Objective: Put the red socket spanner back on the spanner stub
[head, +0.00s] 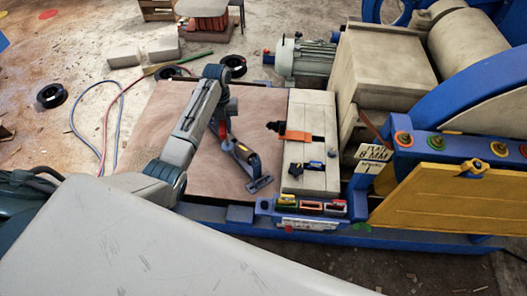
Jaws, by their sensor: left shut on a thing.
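My left arm comes in from the left and bends down over the brown board (165,115). My left gripper (222,119) is small and partly hidden by its wrist. It is shut on the red socket spanner (223,131), of which only a short red part shows above the board. A pale block (312,105) stands to the right of the gripper. A dark stub-like end (273,126) sticks out of its left side, beside an orange piece (297,136). I cannot tell for sure that this is the spanner stub. The spanner is apart from it. My right gripper is not in view.
A blue-grey tool-like part (245,163) shows between the gripper and the block. Coloured holders (312,206) line the blue front frame. A yellow panel (430,198) and the big blue machine fill the right. Hoses (104,130) lie on the floor at left.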

